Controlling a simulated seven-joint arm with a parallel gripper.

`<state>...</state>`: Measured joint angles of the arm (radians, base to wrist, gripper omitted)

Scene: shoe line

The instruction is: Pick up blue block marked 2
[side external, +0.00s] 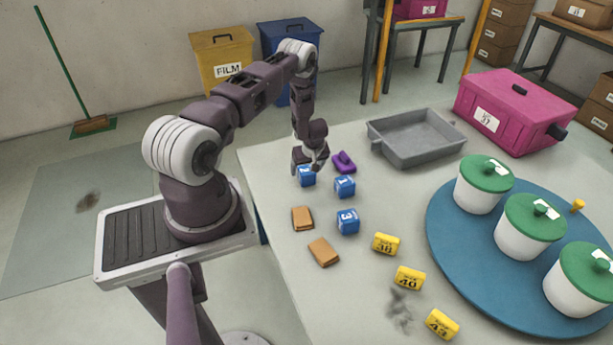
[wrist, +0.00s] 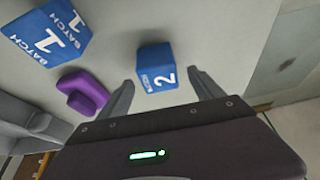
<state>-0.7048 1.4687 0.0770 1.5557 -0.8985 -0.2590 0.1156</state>
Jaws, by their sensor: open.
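The blue block marked 2 (wrist: 155,68) lies on the table between the open fingers of my gripper (wrist: 160,92) in the wrist view. It has a white 2 and small lettering on its side. In the side view my gripper (side external: 310,168) is low over this block (side external: 307,178) and hides part of it. The fingers stand on either side of the block, with gaps visible in the wrist view. Whether a finger touches it cannot be told from the side view.
Blue block 1 (side external: 345,187) and blue block 3 (side external: 348,221) lie close by. A purple piece (side external: 344,162) lies just behind, and a grey tray (side external: 415,153) beyond it. Brown pieces (side external: 302,218) and yellow blocks (side external: 385,243) lie nearer. A blue round board (side external: 457,272) holds lidded white pots.

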